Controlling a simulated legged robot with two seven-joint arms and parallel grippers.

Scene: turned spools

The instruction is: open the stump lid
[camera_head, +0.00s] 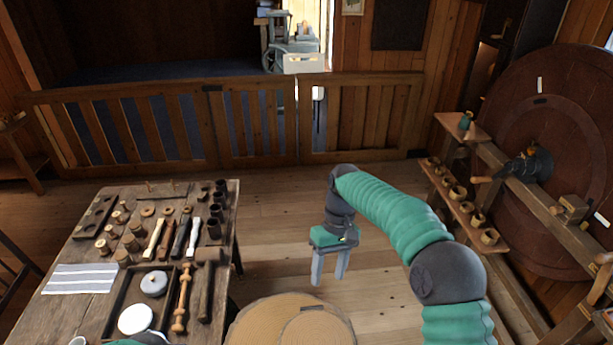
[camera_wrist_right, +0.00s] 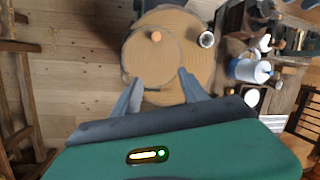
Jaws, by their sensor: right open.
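The stump (camera_head: 255,325) stands at the bottom middle of the head view, cut off by the frame edge. Its round lid (camera_head: 318,330) lies on its top, and I see no gap around it. In the right wrist view the stump (camera_wrist_right: 195,75) shows from above, with the lid (camera_wrist_right: 145,62) and a small brown knob (camera_wrist_right: 155,36) on it. My right gripper (camera_head: 329,281) is open and empty, fingers pointing down, apart from the lid. Its fingers (camera_wrist_right: 157,92) also show in the right wrist view.
A wooden workbench (camera_head: 70,249) with spools, tools and a tray stands at the left. A large wheel (camera_head: 530,110) and a shelf of small cups (camera_head: 452,200) stand at the right. A slatted fence (camera_head: 255,125) crosses the back. The floor (camera_head: 270,220) between is clear.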

